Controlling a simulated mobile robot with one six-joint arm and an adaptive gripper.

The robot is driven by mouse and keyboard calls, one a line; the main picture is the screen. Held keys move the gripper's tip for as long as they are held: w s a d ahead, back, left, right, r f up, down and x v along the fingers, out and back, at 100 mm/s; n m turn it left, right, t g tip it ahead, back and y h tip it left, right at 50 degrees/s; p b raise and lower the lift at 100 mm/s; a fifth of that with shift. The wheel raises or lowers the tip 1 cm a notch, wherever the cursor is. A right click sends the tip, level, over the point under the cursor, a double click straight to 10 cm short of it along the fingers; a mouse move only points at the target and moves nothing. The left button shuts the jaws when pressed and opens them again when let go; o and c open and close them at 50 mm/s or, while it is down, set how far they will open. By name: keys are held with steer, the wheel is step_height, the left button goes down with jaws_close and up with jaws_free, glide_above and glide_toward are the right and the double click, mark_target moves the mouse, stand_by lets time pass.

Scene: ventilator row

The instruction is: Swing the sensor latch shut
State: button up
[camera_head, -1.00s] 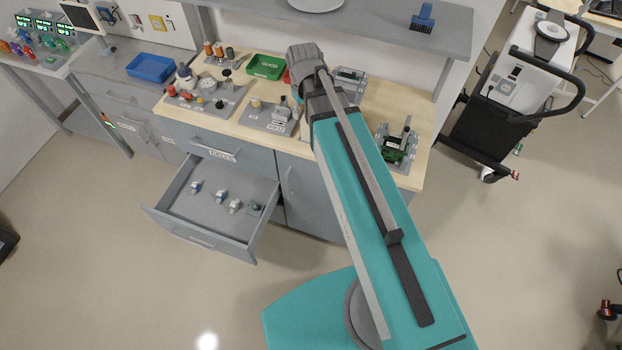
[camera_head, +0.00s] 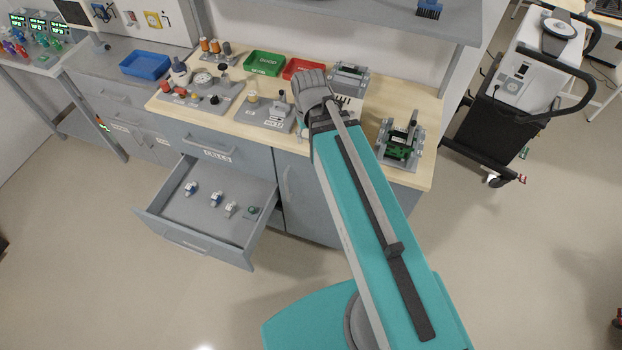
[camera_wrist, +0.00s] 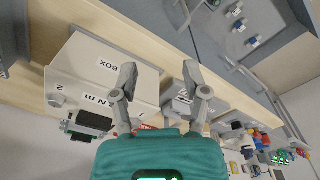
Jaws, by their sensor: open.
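I cannot make out for certain which part is the sensor latch. A grey fixture holding a green board (camera_head: 400,146) stands at the right of the bench, with a dark upright part on it. A grey station (camera_head: 266,112) with small upright parts stands at mid-bench, left of my wrist. In the wrist view my gripper (camera_wrist: 160,76) is open and empty, its fingers spread over the bench. A pale box marked "BOX" (camera_wrist: 95,75) lies left of the fingers. A small grey fixture (camera_wrist: 182,98) shows behind the right finger. In the head view my arm hides the fingers.
An open drawer (camera_head: 180,238) with several small parts juts out from the bench front. A green tray (camera_head: 264,63), a red tray (camera_head: 303,68) and a grey device (camera_head: 349,76) stand at the back. A black cart (camera_head: 490,140) stands right of the bench.

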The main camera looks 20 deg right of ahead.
step_height(320, 180, down, 18)
steer(key=s+b, duration=0.1)
steer(key=b, duration=1.5)
steer(key=shift+s+r+b, duration=0.2)
steer(key=shift+s+b, duration=0.15)
steer(key=shift+b, duration=0.05)
steer(key=shift+d, duration=0.1)
step_height(320, 180, up, 6)
steer(key=s+p, duration=0.1)
steer(key=p, duration=0.5)
steer(key=shift+s+r+g, duration=0.15)
steer(key=shift+r+g, duration=0.1)
steer(key=shift+g, duration=0.05)
